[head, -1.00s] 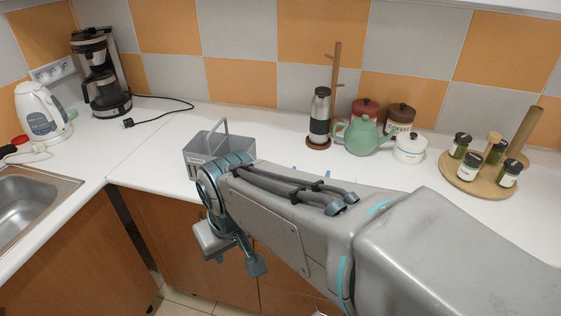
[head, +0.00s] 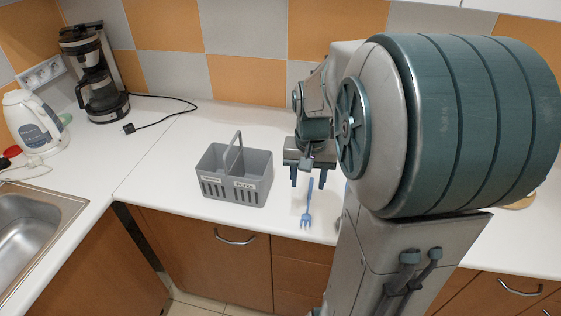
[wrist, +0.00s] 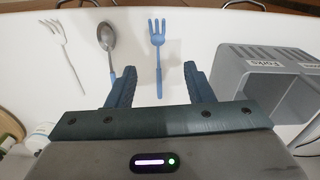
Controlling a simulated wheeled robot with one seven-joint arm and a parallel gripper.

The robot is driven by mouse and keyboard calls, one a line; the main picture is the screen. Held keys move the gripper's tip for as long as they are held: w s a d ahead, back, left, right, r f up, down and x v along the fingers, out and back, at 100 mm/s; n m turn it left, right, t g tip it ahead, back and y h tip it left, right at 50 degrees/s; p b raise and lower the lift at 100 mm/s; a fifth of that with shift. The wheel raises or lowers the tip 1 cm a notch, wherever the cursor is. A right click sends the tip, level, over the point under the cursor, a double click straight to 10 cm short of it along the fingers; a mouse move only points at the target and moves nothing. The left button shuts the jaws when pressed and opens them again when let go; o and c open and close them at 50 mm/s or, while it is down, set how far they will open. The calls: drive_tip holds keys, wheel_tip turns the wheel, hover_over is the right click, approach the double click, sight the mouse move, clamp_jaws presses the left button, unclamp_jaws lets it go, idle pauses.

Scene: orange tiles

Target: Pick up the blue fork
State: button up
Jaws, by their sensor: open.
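The blue fork (head: 308,203) lies flat on the white counter near its front edge, right of the grey caddy. It also shows in the wrist view (wrist: 158,55), tines pointing away and handle toward my gripper. My gripper (head: 304,183) points down above the counter around the fork's handle end. In the wrist view my gripper (wrist: 158,80) is open, with one finger on each side of the fork's handle line and nothing between them gripped. How high the fingers are above the counter is hard to tell.
A grey cutlery caddy (head: 218,188) with a handle stands left of the fork; a label in the wrist view reads "Forks". A spoon (wrist: 108,42) with a blue handle and a pale fork (wrist: 62,50) lie left of the blue fork there. The sink (head: 32,222) is far left.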

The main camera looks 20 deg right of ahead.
drive_tip(key=d, duration=0.1)
hover_over(306, 215)
drive_tip(key=shift+m, duration=0.3)
drive_tip(key=f, duration=0.7)
drive_tip(key=shift+s+d+f+p, duration=0.2)
drive_tip(key=shift+f+p, duration=0.1)
drive_tip(key=shift+w+a+f+p, duration=0.1)
drive_tip(key=shift+f+p, duration=0.15)
drive_tip(key=shift+f, duration=1.35)
drive_tip(key=shift+a+f+p, duration=0.1)
drive_tip(key=shift+f+p, duration=0.1)
drive_tip(key=shift+f, duration=1.4)
clamp_jaws()
